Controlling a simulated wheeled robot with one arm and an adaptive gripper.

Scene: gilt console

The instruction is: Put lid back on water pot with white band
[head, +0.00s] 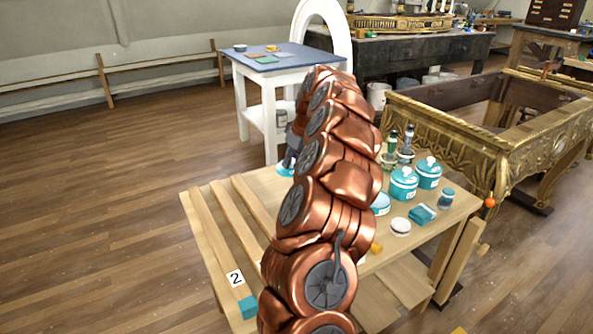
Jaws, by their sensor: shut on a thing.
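Two teal pots with lids and white knobs stand on the low wooden table (205,215): the left pot (403,184) and the right pot (429,172). Both show white on their sides. A lower teal and pale round thing (381,204) is partly hidden behind my copper arm; I cannot tell whether it is an open pot. My gripper (291,150) shows only as a small grey part left of the arm, mostly hidden. A teal and white piece (286,168), which looks like a lid, is just below it, and the gripper is shut on it.
A white round tin (400,227), a teal block (422,214), a small jar (446,198) and green-topped bottles (407,140) are on the table. A gilt console frame (440,130) stands close behind on the right. A white table (285,62) is behind. Floor at left is clear.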

